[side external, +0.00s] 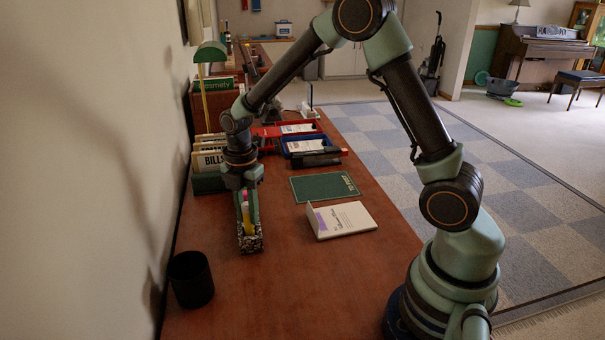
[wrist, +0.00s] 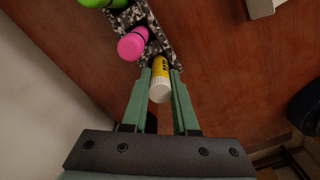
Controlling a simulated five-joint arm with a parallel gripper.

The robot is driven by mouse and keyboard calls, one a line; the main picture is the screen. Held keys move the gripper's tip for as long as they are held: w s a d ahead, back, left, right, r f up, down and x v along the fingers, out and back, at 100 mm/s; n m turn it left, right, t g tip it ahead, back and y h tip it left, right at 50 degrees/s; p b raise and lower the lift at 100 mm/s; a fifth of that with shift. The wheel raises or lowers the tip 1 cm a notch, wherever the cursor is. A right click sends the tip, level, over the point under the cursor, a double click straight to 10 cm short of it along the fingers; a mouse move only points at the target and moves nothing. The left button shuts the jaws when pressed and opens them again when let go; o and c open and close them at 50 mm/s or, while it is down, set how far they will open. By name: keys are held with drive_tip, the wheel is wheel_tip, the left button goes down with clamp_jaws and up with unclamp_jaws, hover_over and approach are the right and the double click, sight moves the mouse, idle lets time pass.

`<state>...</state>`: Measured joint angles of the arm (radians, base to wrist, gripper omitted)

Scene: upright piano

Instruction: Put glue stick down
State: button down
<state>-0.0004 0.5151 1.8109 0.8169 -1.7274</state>
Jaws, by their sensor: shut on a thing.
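The glue stick (wrist: 160,88) is yellow with a white end and sits between the fingers of my gripper (wrist: 161,74). My gripper is shut on it. In the side external view, my gripper (side external: 247,205) points down over a speckled, narrow holder (side external: 250,242), and yellow shows between the fingers. In the wrist view the speckled holder (wrist: 153,22) runs up from the glue stick, with a pink-capped marker (wrist: 132,44) and a green one in it. The glue stick is at the near end of the holder; I cannot tell how far inside it is.
A black cup (side external: 191,280) stands front left, by the wall. A folded card (side external: 342,220) and a green mat (side external: 324,187) lie right of the holder. Red and blue trays (side external: 309,146) and file racks (side external: 208,160) stand behind. The desk's front is clear.

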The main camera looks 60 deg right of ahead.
drive_tip(key=shift+f, duration=0.55)
drive_tip(key=shift+f, duration=0.15)
drive_tip(key=c, duration=0.7)
unclamp_jaws()
